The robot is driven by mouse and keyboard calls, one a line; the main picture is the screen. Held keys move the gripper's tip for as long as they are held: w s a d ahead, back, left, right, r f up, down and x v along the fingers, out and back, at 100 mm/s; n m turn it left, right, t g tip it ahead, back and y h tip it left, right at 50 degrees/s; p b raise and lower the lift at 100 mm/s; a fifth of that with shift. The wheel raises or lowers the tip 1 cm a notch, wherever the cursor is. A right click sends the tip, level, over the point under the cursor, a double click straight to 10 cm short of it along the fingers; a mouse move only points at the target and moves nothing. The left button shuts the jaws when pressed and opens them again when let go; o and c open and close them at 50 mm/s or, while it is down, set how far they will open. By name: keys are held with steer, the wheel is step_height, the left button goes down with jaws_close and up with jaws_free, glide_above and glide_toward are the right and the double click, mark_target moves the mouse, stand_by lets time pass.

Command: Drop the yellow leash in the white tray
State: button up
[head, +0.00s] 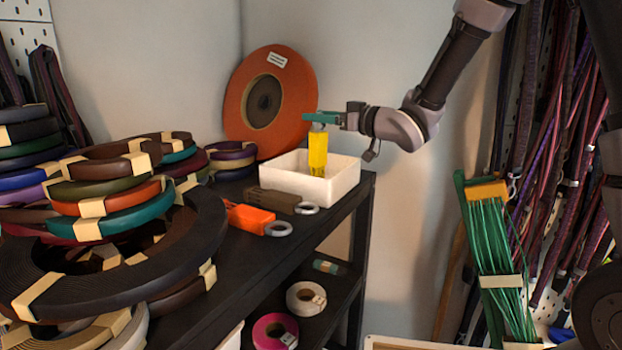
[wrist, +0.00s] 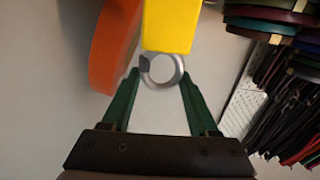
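The yellow leash (head: 318,153) hangs upright from my gripper (head: 318,117), with a metal ring at its top. Its lower end is inside the outline of the white tray (head: 343,185); whether it touches the tray floor is not clear. In the wrist view my gripper (wrist: 160,74) has its green fingertips on either side of the ring, closed on it, and the yellow leash (wrist: 168,25) extends beyond. The tray stands at the far end of the black shelf and does not show in the wrist view.
An orange leash (head: 251,219) and a brown leash (head: 274,200) lie on the shelf in front of the tray. A large orange disc (head: 270,100) leans on the wall behind it. Stacked coils (head: 110,200) fill the left. Green cords (head: 495,260) hang at right.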

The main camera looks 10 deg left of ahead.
steer(key=v, duration=1)
steer(key=shift+d, duration=0.35)
steer(key=shift+s, duration=0.15)
steer(key=w+d+r+m+t+h, duration=0.25)
steer(key=d+m+h, duration=0.35)
steer(key=d, duration=0.5)
steer(key=w+d+r+m+t+h, duration=0.1)
steer(key=d+r+m+t+h, duration=0.35)
steer(key=d, duration=0.75)
steer(key=s+d+f+m+g+h, duration=0.1)
steer(key=s+d+m+g, duration=0.2)
steer(key=s, duration=0.7)
steer(key=s+d+f+m+g+h, duration=0.2)
steer(key=s+m+g, duration=0.1)
steer(key=s, duration=0.7)
steer(key=shift+s+d+g, duration=0.2)
steer(key=shift+d+g, duration=0.2)
steer(key=shift+g, duration=0.5)
